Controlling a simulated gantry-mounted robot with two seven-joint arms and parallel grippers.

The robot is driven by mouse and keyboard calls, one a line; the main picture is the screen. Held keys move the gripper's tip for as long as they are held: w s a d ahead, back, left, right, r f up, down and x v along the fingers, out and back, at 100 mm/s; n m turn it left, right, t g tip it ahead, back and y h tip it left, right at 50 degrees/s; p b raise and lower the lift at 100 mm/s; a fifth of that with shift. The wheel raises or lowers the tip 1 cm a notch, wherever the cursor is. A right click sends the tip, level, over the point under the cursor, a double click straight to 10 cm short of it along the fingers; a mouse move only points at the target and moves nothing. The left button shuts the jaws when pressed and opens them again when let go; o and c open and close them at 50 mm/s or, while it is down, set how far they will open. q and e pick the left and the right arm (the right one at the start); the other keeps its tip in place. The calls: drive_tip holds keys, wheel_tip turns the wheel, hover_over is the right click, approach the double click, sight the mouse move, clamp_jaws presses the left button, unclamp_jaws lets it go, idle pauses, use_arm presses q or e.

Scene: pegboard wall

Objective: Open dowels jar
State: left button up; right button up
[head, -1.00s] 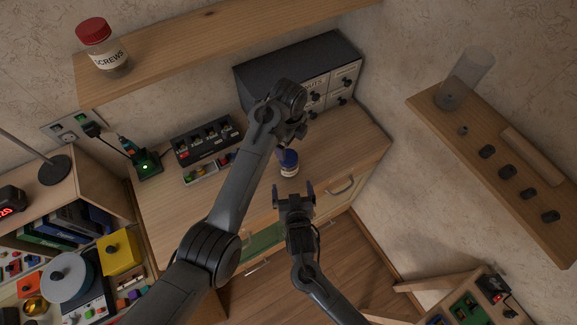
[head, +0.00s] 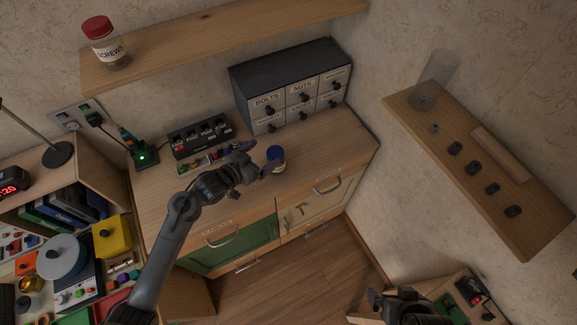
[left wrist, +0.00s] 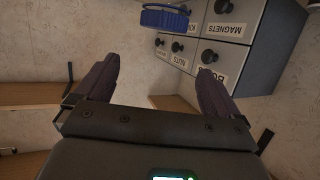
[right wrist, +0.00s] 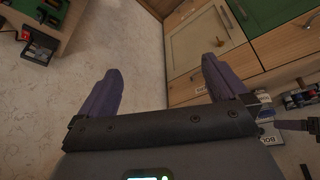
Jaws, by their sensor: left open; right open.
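A small jar with a blue lid (head: 276,153) stands upright on the wooden counter; its label is too small to read. Its blue lid also shows at the top of the left wrist view (left wrist: 164,18), beyond the fingertips. My left gripper (head: 258,160) is open and empty, just left of the jar, with its fingers pointing towards it. I cannot tell from the head view whether a finger touches the jar. My right gripper (head: 374,299) is open and empty, low at the right, away from the counter; the right wrist view shows bare space between its fingers.
A drawer cabinet (head: 290,85) stands behind the jar. A dark organizer (head: 200,137) with small parts is to its left. A jar labelled SCREWS (head: 105,45) with a red lid is on the upper shelf. The counter right of the blue-lidded jar is clear.

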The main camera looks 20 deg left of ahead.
use_arm(q)
drive_tip(key=shift+g, duration=0.4)
wheel_tip(320, 180, down, 7)
drive_tip(key=shift+w+d+r, duration=0.1)
drive_tip(key=shift+w+d, duration=0.05)
drive_tip(key=shift+y, duration=0.3)
drive_tip(key=shift+f+b+x, duration=0.1)
drive_tip(key=shift+b+x, duration=0.15)
drive_tip(key=shift+x, duration=1.3)
drive_tip(key=shift+f+b+x, duration=0.15)
drive_tip(key=shift+b+x, duration=0.05)
drive_tip(key=shift+x, duration=1.4)
use_arm(e)
drive_tip(key=shift+s+d+f+g, duration=0.1)
drive_tip(key=shift+s+f+g, duration=0.2)
drive_tip(key=shift+s+f, duration=0.85)
drive_tip(key=shift+w+f, duration=0.1)
use_arm(q)
drive_tip(key=shift+r, duration=0.1)
drive_tip(key=c, duration=1.3)
